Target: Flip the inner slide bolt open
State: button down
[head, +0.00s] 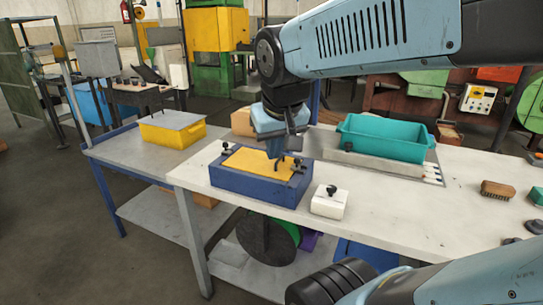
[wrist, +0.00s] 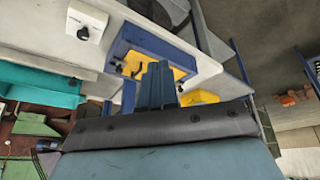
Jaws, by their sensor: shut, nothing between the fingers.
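A blue box (head: 240,184) with a yellow top panel (head: 248,161) stands on the light workbench. One black slide bolt (head: 227,148) sits at its left edge and another black slide bolt (head: 298,165) at its right edge. A dark handle shows near the panel's right part, partly beside my fingers. My gripper (head: 274,153) points down over the panel, its fingers shut and empty. In the wrist view the gripper (wrist: 158,75) overlaps the blue box (wrist: 122,45), hiding part of it. I cannot tell whether the fingertips touch the panel or the handle.
A white block (head: 329,206) with a black knob stands right of the box. A teal bin (head: 385,138) is behind it at the right. A brush (head: 497,189) lies far right. A yellow bin (head: 172,134) stands on the left side table.

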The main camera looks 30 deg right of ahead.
jog(key=w+d+f+m+g+h, duration=0.3)
jog(key=w+d+m+h, duration=0.15)
jog(key=w, duration=0.65)
jog(key=m+g+h, duration=0.1)
jog(key=m+h, duration=0.1)
send_near(297, 161)
jog(key=w+a+r, duration=0.1)
jog(key=w+a, duration=0.1)
jog(key=a, duration=0.1)
jog(key=shift+w+d+r, duration=0.1)
jog(key=shift+w+r, duration=0.05)
jog(key=shift+r, duration=0.1)
jog(key=x, duration=1)
jog(key=shift+f, duration=0.1)
jog(key=shift+s+d, duration=0.4)
jog(key=shift+s, duration=0.2)
jog(key=shift+s+d, duration=0.4)
jog(key=shift+s, duration=0.2)
jog(key=shift+m, duration=0.25)
